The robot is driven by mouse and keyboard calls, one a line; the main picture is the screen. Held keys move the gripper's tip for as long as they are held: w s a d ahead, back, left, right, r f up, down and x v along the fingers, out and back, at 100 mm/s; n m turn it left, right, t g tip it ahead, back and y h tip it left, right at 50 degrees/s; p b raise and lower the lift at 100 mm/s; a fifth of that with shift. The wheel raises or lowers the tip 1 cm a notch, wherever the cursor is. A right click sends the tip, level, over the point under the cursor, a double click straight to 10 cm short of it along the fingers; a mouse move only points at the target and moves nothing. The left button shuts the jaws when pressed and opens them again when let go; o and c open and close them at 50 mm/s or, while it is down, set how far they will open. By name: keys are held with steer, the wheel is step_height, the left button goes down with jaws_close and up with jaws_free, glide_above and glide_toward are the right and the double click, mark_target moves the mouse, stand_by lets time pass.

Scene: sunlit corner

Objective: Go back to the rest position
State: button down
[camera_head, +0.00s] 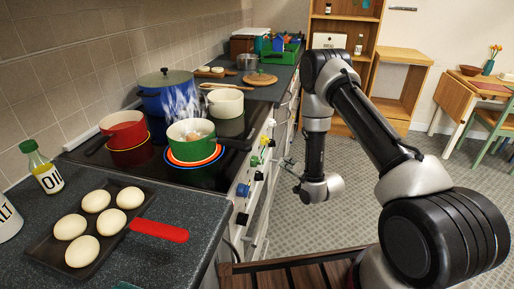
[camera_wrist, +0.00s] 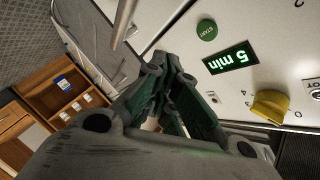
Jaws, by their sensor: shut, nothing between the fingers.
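My gripper (camera_head: 289,168) is low beside the stove front in the head view, at the end of my bent, lowered arm. It is small and partly dark there. In the wrist view its fingers (camera_wrist: 170,68) are shut together with nothing held. They are in front of the white stove panel, close to a green START button (camera_wrist: 207,29) and a green display (camera_wrist: 229,57) reading "5 min". I cannot tell whether the fingertips touch the panel.
A yellow knob (camera_wrist: 270,106) is on the panel. On the stove are a red pot (camera_head: 123,130), a blue pot (camera_head: 165,92), a steaming green pot (camera_head: 191,137) and a white pot (camera_head: 225,102). Tiled floor (camera_head: 365,170) is open at right.

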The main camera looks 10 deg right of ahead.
steer(key=s+d+f+n+g+h, duration=0.25)
steer(key=s+f+g, duration=0.3)
steer(key=f, duration=0.45)
steer(key=s+d+r+n+g+h, duration=0.25)
steer(key=s+d+g, duration=0.2)
steer(key=s, duration=0.45)
steer(key=s+d+r, duration=0.2)
steer(key=s+r, duration=0.6)
steer(key=r, duration=0.7)
steer(key=s+d+r+n, duration=0.1)
steer(key=s+r, duration=0.7)
steer(key=r, duration=0.8)
steer(key=s+d+r+h, duration=0.1)
steer(key=s+d+r, duration=0.1)
steer(key=s+r, duration=0.7)
step_height(320, 180, up, 7)
steer(key=shift+d+f+n, duration=0.2)
steer(key=shift+d+n, duration=0.1)
steer(key=shift+d, duration=0.05)
